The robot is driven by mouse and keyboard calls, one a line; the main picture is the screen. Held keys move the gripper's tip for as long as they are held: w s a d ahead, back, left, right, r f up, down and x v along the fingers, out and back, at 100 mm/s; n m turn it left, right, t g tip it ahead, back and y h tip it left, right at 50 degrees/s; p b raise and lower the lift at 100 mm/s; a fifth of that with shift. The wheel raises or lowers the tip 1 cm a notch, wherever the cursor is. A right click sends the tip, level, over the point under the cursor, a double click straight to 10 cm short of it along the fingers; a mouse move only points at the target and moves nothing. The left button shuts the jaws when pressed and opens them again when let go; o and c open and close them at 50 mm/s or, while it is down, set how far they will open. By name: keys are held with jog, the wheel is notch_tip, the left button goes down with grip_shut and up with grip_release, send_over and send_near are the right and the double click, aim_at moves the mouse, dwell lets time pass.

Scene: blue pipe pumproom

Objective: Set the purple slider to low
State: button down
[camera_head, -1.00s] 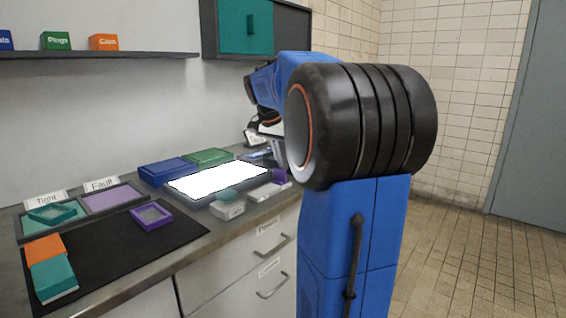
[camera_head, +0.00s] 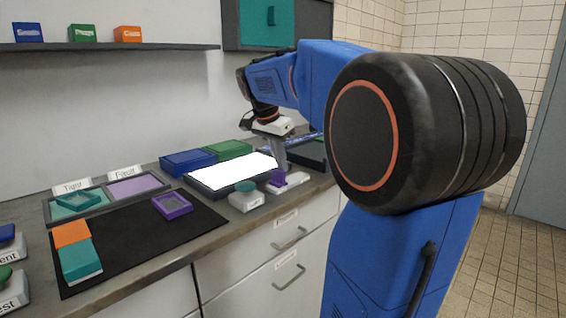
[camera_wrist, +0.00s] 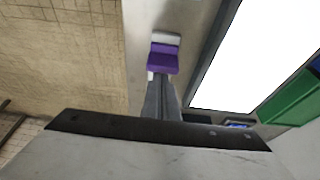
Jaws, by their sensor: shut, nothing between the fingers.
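The purple slider (camera_head: 277,178) sits at the left end of its white track (camera_head: 297,181) on the counter, beside the lit white panel. In the wrist view the slider (camera_wrist: 163,58) is just ahead of my fingertips, with a short strip of white track beyond it. My gripper (camera_head: 281,164) is shut and empty, pointing down at the right side of the slider. In the wrist view its closed fingers (camera_wrist: 161,90) reach to the slider's near edge and seem to touch it. No low mark on the track is readable.
The lit panel (camera_head: 231,172) lies close behind the track. A white box with a teal button (camera_head: 246,196) stands to its left. Blue (camera_head: 188,162) and green (camera_head: 229,149) boxes stand at the back. A black mat (camera_head: 150,235) with a purple frame (camera_head: 172,206) lies left.

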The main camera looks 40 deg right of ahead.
jog(key=shift+f, duration=0.1)
jog(key=d, duration=0.2)
jog(key=d+r, duration=0.1)
jog(key=shift+w+d, duration=0.2)
jog(key=shift+d, duration=0.2)
jog(key=v, duration=0.9)
jog(key=shift+s+a, duration=0.1)
